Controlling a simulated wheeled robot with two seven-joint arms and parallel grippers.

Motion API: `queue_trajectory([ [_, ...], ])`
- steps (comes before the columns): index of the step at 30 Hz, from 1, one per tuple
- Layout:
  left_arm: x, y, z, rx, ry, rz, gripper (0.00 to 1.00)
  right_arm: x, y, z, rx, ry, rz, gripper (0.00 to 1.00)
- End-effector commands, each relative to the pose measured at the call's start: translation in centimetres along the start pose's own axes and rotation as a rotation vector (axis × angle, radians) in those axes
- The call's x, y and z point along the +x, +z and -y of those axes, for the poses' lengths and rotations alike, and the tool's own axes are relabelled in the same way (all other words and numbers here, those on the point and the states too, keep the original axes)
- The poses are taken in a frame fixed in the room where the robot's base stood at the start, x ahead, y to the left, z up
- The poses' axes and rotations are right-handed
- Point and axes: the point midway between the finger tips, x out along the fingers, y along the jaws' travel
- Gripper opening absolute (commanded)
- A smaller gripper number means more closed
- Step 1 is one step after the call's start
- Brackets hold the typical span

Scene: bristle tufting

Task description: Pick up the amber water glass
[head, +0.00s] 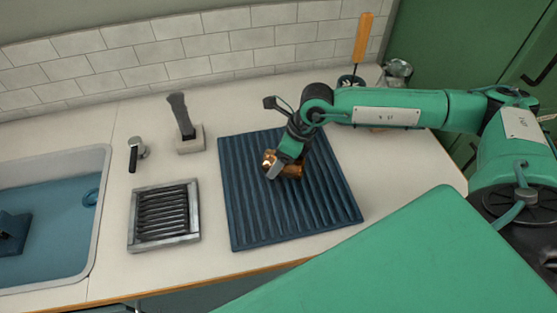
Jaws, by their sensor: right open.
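The amber water glass (292,171) is on the dark blue ridged mat (247,216), near the mat's middle. It looks brown and shiny, and it seems to lie on its side. My right gripper (276,166) is right at the glass, coming down over it from above, and hides part of it. It is open. I cannot tell whether its fingers touch the glass. My left gripper is not in view.
An orange-handled tool (363,38) and a clear glass vessel (398,70) stand behind.

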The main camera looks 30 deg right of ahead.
Motion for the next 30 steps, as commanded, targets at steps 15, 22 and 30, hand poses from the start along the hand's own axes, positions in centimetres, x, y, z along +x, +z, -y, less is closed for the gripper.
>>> queue_trajectory([
  [15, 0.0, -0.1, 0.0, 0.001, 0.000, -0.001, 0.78, 0.0, 0.0, 0.0, -0.001, 0.000, 0.001, 0.23],
  [22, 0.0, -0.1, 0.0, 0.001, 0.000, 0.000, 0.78, -0.3, 0.2, 0.0, -0.001, -0.001, 0.001, 0.23],
  [30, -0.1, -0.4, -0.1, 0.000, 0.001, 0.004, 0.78, -3.4, 1.5, -0.7, -0.003, -0.003, 0.004, 0.23],
])
